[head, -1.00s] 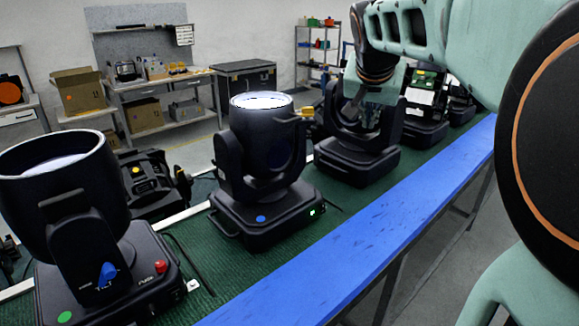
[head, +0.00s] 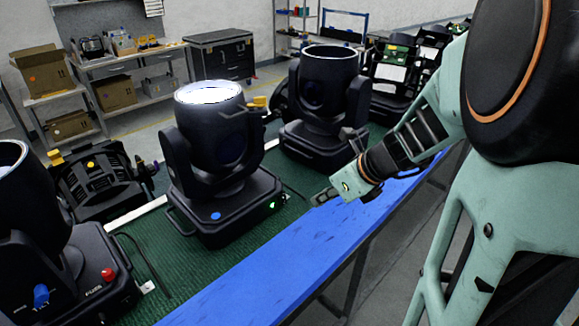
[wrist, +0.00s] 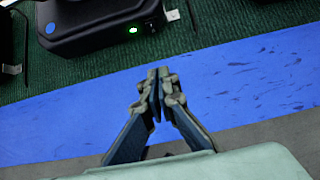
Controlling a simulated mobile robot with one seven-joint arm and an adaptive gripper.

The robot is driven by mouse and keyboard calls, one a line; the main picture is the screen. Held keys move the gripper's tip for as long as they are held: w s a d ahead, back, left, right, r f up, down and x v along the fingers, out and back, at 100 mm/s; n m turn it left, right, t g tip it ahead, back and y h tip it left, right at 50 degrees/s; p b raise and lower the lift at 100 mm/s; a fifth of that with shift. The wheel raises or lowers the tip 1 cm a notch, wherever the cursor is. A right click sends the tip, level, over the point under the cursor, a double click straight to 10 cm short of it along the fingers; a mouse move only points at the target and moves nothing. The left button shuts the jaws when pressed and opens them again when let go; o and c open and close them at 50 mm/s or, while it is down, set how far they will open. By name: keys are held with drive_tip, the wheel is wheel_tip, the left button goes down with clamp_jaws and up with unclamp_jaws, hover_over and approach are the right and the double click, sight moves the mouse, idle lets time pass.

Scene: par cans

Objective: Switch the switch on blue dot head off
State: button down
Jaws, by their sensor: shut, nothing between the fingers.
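The blue dot head is a black moving-head lamp (head: 213,125) with a lit white lens, standing upright on the green mat. Its blue dot (head: 216,216) is on the base front. A green-lit switch (head: 272,205) is at the right end of the base; it also shows glowing green in the wrist view (wrist: 132,30). My gripper (head: 322,197) is shut and empty, over the blue strip to the right of the base, apart from it. In the wrist view my gripper's fingertips (wrist: 158,76) meet below and right of the green switch, with a gap between.
Another black head (head: 20,220) with a blue knob and red button stands at the left. A further head (head: 322,105) stands behind right. The blue strip (head: 310,255) along the bench front is clear. A shelf table with boxes (head: 115,95) is at the back.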

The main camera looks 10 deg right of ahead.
sight(284, 204)
drive_tip(key=b+x, duration=0.1)
drive_tip(key=x, duration=0.7)
drive_tip(key=shift+w+a+f, duration=0.15)
drive_tip(key=shift+f, duration=0.2)
drive_tip(key=w, duration=0.1)
drive_tip(key=w+a, duration=0.2)
drive_tip(key=shift+w+a+f, duration=0.15)
drive_tip(key=shift+w+f, duration=0.1)
drive_tip(key=shift+f, duration=0.05)
drive_tip(key=shift+f, duration=0.15)
drive_tip(key=b, duration=0.3)
drive_tip(key=shift+w+a+f, duration=0.1)
drive_tip(key=shift+w+f, duration=0.1)
drive_tip(key=shift+f, duration=0.1)
drive_tip(key=shift+t+b, duration=0.4)
drive_tip(key=shift+b, duration=0.25)
drive_tip(key=t+y+b, duration=0.1)
drive_tip(key=b, duration=0.4)
drive_tip(key=shift+w+a, duration=0.1)
drive_tip(key=shift+a+r, duration=0.1)
drive_tip(key=shift+r, duration=0.1)
